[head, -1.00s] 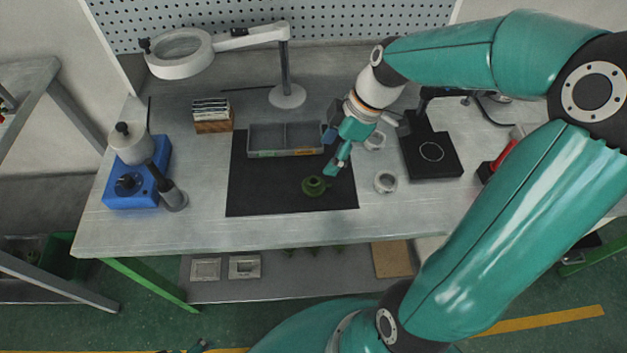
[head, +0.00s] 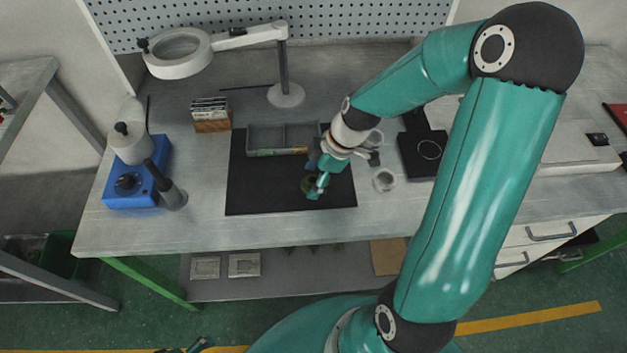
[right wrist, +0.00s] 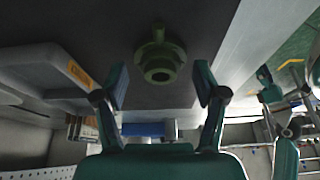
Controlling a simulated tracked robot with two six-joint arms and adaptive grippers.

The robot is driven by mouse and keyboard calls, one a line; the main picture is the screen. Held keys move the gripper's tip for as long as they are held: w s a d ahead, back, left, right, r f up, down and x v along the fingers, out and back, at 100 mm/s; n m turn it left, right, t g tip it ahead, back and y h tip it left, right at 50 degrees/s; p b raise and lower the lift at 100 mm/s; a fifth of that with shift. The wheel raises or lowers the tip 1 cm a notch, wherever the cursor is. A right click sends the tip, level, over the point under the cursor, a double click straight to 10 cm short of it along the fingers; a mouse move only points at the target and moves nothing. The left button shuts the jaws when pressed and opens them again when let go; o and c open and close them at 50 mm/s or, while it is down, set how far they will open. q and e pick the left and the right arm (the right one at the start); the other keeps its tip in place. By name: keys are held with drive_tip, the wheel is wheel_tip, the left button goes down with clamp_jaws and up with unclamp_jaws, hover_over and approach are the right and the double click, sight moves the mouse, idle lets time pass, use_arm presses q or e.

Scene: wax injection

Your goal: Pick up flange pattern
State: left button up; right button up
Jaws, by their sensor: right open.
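The green flange pattern (right wrist: 160,62) lies on the black mat (head: 262,195). In the head view the flange pattern (head: 307,184) is mostly hidden behind my right gripper (head: 318,188). In the right wrist view my right gripper (right wrist: 161,85) is open and empty, its fingers apart on either side of the flange pattern. The flange pattern is just beyond the fingertips there; I cannot tell whether it is between them. A dark tip at the bottom edge of the head view may be my left gripper (head: 196,346), too small to read.
A grey divided tray (head: 283,152) stands at the mat's back edge. A blue wax unit (head: 140,185) stands at the left, and a magnifier lamp (head: 180,55) at the back. The mat's front left is clear.

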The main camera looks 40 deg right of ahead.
sight(314, 179)
drive_tip(key=shift+s, duration=0.1)
drive_tip(key=c, duration=1.1)
wheel_tip(314, 179, up, 20)
drive_tip(key=shift+r+p, duration=0.1)
drive_tip(key=shift+p, duration=0.3)
